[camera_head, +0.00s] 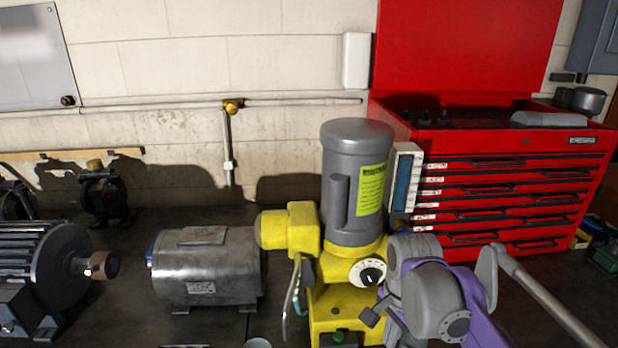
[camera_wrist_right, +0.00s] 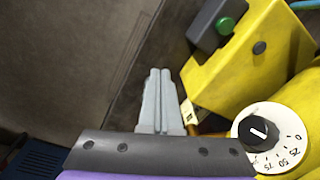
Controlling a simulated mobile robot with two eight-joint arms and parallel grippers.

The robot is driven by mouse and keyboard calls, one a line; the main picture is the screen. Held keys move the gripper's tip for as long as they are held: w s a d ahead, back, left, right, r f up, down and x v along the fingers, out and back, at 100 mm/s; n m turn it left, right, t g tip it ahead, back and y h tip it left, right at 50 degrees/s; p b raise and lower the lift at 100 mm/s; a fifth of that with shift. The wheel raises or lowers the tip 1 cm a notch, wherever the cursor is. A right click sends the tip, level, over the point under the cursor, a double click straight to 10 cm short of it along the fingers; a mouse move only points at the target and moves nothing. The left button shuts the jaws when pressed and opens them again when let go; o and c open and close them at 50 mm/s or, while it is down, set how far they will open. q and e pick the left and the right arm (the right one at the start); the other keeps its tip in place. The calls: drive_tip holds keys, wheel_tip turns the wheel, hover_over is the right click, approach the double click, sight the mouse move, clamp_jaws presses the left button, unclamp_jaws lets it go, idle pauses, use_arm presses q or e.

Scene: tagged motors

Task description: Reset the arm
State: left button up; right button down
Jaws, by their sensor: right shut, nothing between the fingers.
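My right arm (camera_head: 435,295), grey and purple, comes in at the lower right of the head view, in front of the yellow and grey machine. My right gripper (camera_wrist_right: 160,73) shows in the right wrist view with its two pale grey fingers together and nothing between them. Its fingertips appear close to the machine's yellow box (camera_wrist_right: 235,65), which carries a green button (camera_wrist_right: 225,25). I cannot tell whether they touch it. A white numbered dial (camera_wrist_right: 275,140) is right of the fingers. My left gripper is not in view.
The machine has a grey motor (camera_head: 345,200) with a yellow tag (camera_head: 370,189). A silver motor (camera_head: 207,268) and a finned motor (camera_head: 45,265) stand to its left on the dark bench. A red tool chest (camera_head: 500,185) stands behind my arm.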

drive_tip(key=s+f+n+t, duration=0.4)
drive_tip(key=s+f+n, duration=0.7)
drive_tip(key=s, duration=0.4)
drive_tip(key=shift+s+f+n+t+p, duration=0.15)
drive_tip(key=shift+n+t+p, duration=0.25)
drive_tip(key=shift+n, duration=0.4)
idle(0.4)
